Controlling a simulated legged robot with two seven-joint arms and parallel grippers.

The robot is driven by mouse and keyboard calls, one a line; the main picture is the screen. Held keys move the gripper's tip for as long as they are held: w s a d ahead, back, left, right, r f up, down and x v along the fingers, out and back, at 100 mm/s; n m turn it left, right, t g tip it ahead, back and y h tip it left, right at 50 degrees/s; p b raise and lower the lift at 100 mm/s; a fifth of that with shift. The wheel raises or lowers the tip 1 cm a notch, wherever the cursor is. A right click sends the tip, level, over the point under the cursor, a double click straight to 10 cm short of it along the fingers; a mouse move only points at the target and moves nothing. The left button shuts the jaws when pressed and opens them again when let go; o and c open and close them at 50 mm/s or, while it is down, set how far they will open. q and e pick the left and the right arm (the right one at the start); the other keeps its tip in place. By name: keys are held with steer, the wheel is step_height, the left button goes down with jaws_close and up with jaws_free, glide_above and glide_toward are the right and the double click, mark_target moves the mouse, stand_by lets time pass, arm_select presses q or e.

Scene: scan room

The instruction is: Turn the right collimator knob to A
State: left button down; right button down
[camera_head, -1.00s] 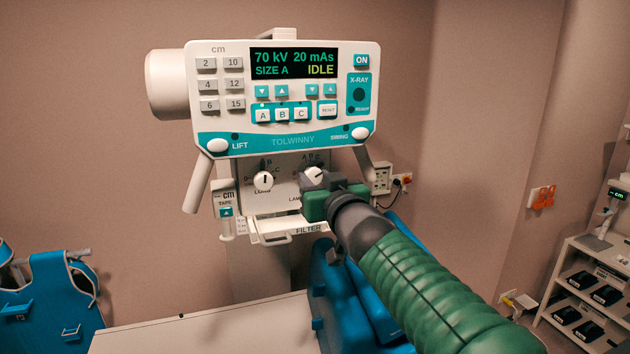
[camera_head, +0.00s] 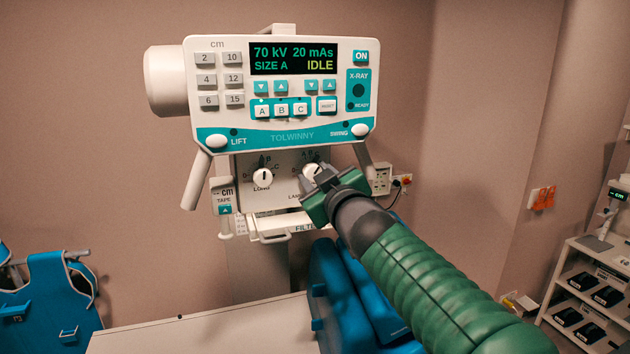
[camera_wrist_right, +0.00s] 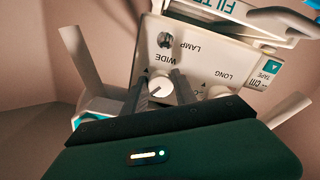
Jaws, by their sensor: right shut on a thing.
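The right collimator knob (camera_head: 311,170) is a round white dial on the collimator face, under the letters A, B and C. It is marked WIDE in the right wrist view, where the knob (camera_wrist_right: 161,86) shows upside down with a dark pointer line slanting to the lower left. My right gripper (camera_head: 319,182) is at this knob, its two dark fingers on either side of it in the wrist view (camera_wrist_right: 160,92), shut on it. The gripper hides the knob's lower part in the head view. The left knob (camera_head: 263,177), marked LONG, has its pointer straight up. My left gripper is out of view.
The control panel (camera_head: 285,137) overhangs the knobs, with handles (camera_head: 197,180) on both sides. A filter rail (camera_head: 270,232) juts out below. A blue chair-like object (camera_head: 335,285) stands beneath my right arm.

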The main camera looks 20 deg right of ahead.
steer(key=shift+f+n+b, duration=0.15)
steer(key=shift+n+b, duration=0.5)
steer(key=shift+n, duration=4.25)
steer(key=shift+f, duration=0.1)
steer(key=c, duration=1.3)
jaws_free()
steer(key=o, duration=0.3)
steer(key=shift+s+r, duration=0.1)
steer(key=shift+r, duration=0.15)
